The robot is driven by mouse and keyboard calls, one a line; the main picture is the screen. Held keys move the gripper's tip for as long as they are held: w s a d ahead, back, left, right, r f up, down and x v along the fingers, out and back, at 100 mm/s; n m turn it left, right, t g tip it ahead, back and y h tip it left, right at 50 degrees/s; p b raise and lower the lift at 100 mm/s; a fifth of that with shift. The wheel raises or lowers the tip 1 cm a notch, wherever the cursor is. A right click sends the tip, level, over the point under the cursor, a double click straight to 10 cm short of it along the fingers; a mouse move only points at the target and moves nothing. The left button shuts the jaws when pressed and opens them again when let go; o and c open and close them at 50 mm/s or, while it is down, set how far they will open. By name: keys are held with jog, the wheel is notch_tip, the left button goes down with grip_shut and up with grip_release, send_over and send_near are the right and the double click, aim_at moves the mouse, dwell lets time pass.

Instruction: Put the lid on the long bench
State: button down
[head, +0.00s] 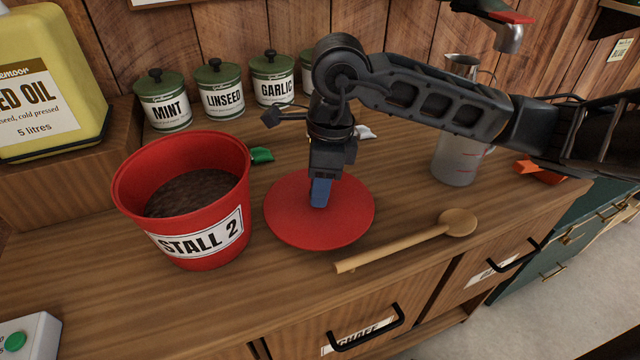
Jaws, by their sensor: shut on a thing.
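The lid is a flat red disc (345,226) at the middle of the wooden bench (70,285), right of the red bucket. My gripper (319,200) points down over the lid's middle and is shut on it. The fingertips hide the part that they grip. I cannot tell whether the lid rests on the bench or is held just above it.
A red bucket (201,255) marked STALL 2 holds dark feed. A wooden spoon (400,246) lies in front of the lid. Several green-lidded tins (222,98) line the back. A measuring jug (458,164) stands at right; a yellow oil container (40,85) stands at left.

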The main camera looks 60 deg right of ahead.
aim_at(328, 202)
jog(key=shift+f, duration=0.4)
jog(key=shift+f+b, duration=0.2)
jog(key=shift+b, duration=0.1)
jog(key=c, duration=0.8)
grip_release()
jog(key=shift+r, duration=0.1)
jog(key=shift+o, duration=0.2)
jog(key=shift+r, duration=0.1)
jog(key=shift+r+p, duration=0.15)
jog(key=shift+p, duration=0.3)
notch_tip(328, 202, up, 12)
jog(key=s+b, duration=0.1)
jog(key=shift+s+d, duration=0.15)
jog(key=shift+d, duration=0.25)
jog(key=shift+f, duration=0.2)
